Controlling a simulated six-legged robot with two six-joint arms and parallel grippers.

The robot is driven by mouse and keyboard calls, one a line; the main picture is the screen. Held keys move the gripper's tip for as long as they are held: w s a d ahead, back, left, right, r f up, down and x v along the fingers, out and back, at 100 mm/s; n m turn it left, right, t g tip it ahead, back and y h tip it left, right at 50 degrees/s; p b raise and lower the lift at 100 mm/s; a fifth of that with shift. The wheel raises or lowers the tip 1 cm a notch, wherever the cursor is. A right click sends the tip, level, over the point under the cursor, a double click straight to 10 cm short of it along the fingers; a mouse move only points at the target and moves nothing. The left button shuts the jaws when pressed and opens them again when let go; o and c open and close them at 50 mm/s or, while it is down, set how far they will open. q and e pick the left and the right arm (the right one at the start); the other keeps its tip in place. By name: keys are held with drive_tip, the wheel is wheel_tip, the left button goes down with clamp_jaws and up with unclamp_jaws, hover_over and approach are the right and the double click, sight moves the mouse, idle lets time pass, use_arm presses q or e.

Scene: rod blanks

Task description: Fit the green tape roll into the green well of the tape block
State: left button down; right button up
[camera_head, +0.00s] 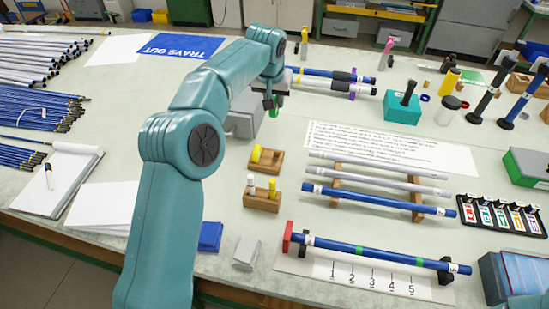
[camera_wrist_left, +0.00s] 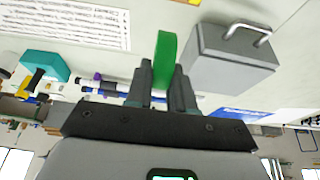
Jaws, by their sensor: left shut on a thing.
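My left gripper (camera_head: 272,98) is raised over the back middle of the table, beside a grey box. It is shut on the green tape roll (camera_wrist_left: 166,52), which stands on edge between the two fingertips in the left wrist view (camera_wrist_left: 163,72). In the head view the roll (camera_head: 274,107) shows only as a small green patch under the gripper. A small wooden block (camera_head: 273,168), which looks like the tape block, sits nearer the front with a yellow roll at its left end. I cannot make out its green well. My right gripper is not in view.
The grey box (camera_wrist_left: 232,68) with a metal handle is just right of the roll in the left wrist view. A wooden holder (camera_head: 262,203) with capped pieces stands in front of the block. A rod rack (camera_head: 336,183) is to its right. A teal block (camera_head: 402,110) stands farther right.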

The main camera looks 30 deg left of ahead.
use_arm(q)
drive_tip(key=shift+f, duration=0.25)
drive_tip(key=f, duration=1.5)
drive_tip(key=shift+s+d+f, duration=0.15)
drive_tip(key=shift+s+d, duration=0.05)
wheel_tip(320, 180, down, 4)
drive_tip(key=shift+d+r, duration=0.1)
drive_tip(key=shift+r, duration=0.15)
drive_tip(key=shift+f, duration=0.4)
drive_tip(key=c, duration=1)
unclamp_jaws()
